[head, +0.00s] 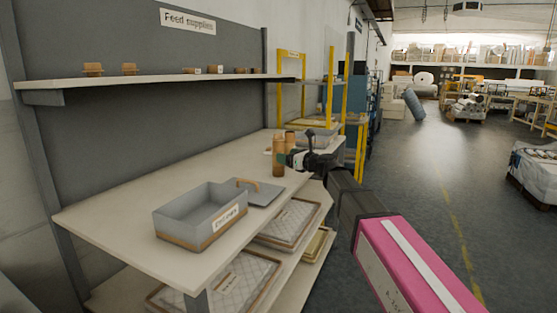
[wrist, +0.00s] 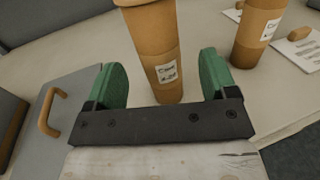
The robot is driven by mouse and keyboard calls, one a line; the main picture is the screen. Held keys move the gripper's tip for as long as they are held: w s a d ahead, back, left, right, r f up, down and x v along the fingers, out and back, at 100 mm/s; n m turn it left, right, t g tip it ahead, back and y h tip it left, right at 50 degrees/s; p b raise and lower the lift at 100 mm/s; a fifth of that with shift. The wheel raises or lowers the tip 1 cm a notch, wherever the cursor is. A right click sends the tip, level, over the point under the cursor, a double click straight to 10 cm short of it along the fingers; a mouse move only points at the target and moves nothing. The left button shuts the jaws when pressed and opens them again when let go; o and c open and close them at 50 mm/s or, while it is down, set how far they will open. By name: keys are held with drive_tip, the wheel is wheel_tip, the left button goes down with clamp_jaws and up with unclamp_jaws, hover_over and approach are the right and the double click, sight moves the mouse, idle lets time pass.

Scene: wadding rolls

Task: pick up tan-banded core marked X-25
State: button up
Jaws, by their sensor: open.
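A tan-brown core (head: 278,157) stands upright on the bench. In the wrist view the same core (wrist: 157,55) stands between the two green fingers of my gripper (wrist: 163,78), which are apart with a gap on each side. Its white label says "Core", with a mark below too small to read surely. A second tan-brown core (wrist: 254,32) with a white label stands to the right, beyond the right finger. In the head view this second core (head: 290,140) is partly hidden behind my gripper (head: 293,160).
A grey open bin (head: 172,217) with a label and a grey lid (head: 250,190) with a tan handle are on the bench (head: 130,207). White cards (wrist: 298,48) lie by the second core. A shelf (head: 150,80) with small tan items runs above. Trays lie below.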

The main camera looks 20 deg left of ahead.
drive_tip(key=x, duration=0.5)
drive_tip(key=shift+s+r, duration=0.1)
drive_tip(key=c, duration=1)
